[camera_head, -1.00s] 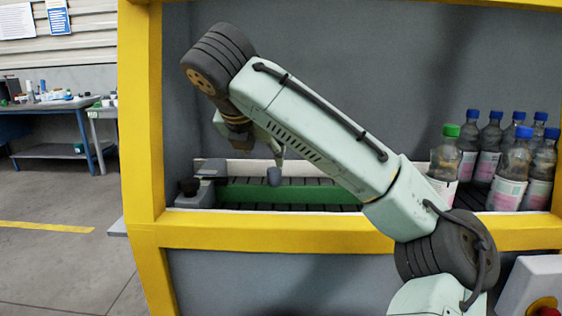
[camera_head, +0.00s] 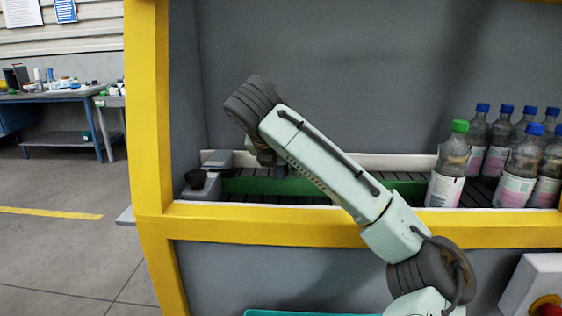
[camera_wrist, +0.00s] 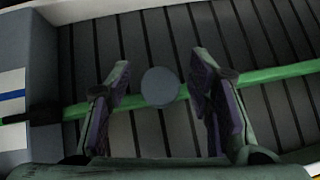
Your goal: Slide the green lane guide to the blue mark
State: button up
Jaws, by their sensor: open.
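The green lane guide (camera_head: 235,186) is a long bar lying across the dark slatted conveyor inside the yellow-framed machine. In the wrist view the guide (camera_wrist: 275,75) runs across the picture, with a round grey knob (camera_wrist: 160,87) on it. My gripper (camera_wrist: 160,72) is open, with one finger on each side of the knob and a gap visible on both sides. In the head view my gripper is mostly hidden behind my arm. The blue mark (camera_wrist: 12,95) is a short stripe on a white patch on the grey block at the far left, well left of the knob.
Several bottles with blue caps (camera_head: 525,155) and one with a green cap (camera_head: 447,170) stand on the conveyor at the right. A yellow front rail (camera_head: 290,228) and left post (camera_head: 148,110) frame the opening.

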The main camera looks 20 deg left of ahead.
grip_shut()
dwell(0.6)
